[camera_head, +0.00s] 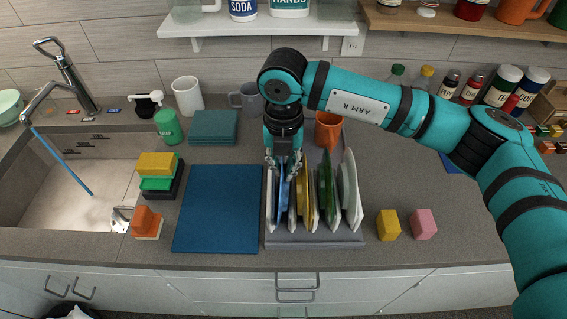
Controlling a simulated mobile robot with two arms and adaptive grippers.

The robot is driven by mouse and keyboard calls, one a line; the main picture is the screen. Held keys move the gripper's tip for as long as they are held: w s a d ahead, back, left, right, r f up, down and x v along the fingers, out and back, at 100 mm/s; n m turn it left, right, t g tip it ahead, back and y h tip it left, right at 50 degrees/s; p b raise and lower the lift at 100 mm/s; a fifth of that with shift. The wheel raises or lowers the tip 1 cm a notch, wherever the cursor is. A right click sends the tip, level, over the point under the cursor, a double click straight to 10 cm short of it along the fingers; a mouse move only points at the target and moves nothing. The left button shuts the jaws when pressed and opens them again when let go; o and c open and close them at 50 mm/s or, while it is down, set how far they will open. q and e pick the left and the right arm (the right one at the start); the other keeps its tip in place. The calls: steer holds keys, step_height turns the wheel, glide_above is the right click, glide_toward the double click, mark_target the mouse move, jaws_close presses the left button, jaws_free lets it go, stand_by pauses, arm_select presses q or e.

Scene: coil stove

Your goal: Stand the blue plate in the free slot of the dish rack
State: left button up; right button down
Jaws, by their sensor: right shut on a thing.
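The blue plate (283,199) is upright at the left part of the dish rack (316,240), between a white plate at the left end and another pale plate. My right gripper (284,163) reaches down from above and is shut on its upper edge. The plate's top is partly hidden by the fingers. I cannot tell whether its lower edge rests on the rack floor. A yellow plate (308,199), a green plate (328,192) and a white plate (350,190) stand further right in the rack. My left gripper is not in view.
A dark blue mat (218,209) lies left of the rack. Yellow (388,224) and pink (424,223) blocks stand to the right. An orange mug (328,130) and a grey mug (246,100) are behind. A shelf (262,24) hangs above; the sink (70,190) is far left.

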steer(key=c, duration=1.5)
jaws_free()
steer(key=shift+p, duration=0.35)
steer(key=r+b, duration=0.3)
steer(key=r, duration=0.1)
steer(key=shift+w+d+b, duration=0.2)
steer(key=shift+w+b, duration=0.1)
step_height(320, 180, up, 13)
steer(key=b, duration=0.3)
steer(key=shift+r, duration=0.2)
